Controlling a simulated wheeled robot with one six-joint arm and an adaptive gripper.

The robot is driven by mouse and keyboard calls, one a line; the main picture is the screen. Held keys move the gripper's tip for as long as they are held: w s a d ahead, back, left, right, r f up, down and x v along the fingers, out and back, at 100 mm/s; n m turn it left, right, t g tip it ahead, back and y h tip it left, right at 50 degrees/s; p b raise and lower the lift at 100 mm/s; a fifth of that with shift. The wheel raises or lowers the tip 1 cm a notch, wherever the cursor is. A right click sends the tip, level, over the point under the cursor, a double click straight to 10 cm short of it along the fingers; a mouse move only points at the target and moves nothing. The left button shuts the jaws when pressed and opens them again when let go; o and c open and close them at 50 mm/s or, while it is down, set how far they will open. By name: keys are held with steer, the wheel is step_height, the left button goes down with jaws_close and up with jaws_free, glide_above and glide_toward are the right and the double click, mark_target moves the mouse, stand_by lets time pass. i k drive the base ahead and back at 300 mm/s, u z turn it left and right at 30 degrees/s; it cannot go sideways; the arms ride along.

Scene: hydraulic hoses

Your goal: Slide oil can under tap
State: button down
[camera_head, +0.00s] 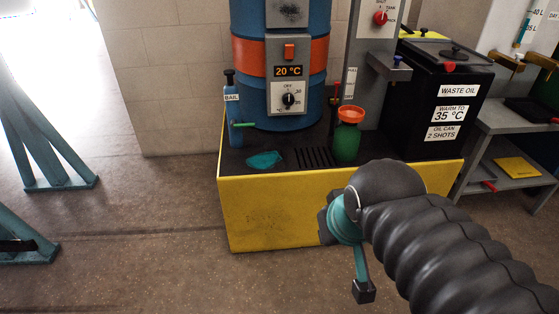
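A green can with a wide orange top (347,140), which looks like the oil can, stands upright on the dark top of the yellow-sided stand (290,212), just right of a slotted grate (314,157). A small green-handled fitting (243,125), possibly the tap, is low at the left of the blue drum (278,113). A grey bracket with a blue knob (396,62) is above and right of the can; I cannot tell which is the tap. My gripper (362,291) is in front of the stand, apart from the can. One finger hangs down; the other is hidden.
A blue bottle labelled BAIL (233,115) and a teal cloth-like item (264,160) are at the stand's left. A black waste oil box (420,100) stands right of the can. A grey shelf (505,165) is further right.

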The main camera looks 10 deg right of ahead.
mark_target(347, 139)
steer(key=u, duration=0.5)
steer(key=k, duration=0.75)
steer(key=u, duration=1.05)
steer(key=i, duration=0.95)
steer(key=z, duration=0.35)
steer(key=i, duration=0.7)
steer(key=z, duration=1.2)
steer(key=i, duration=0.35)
steer(key=z, duration=0.3)
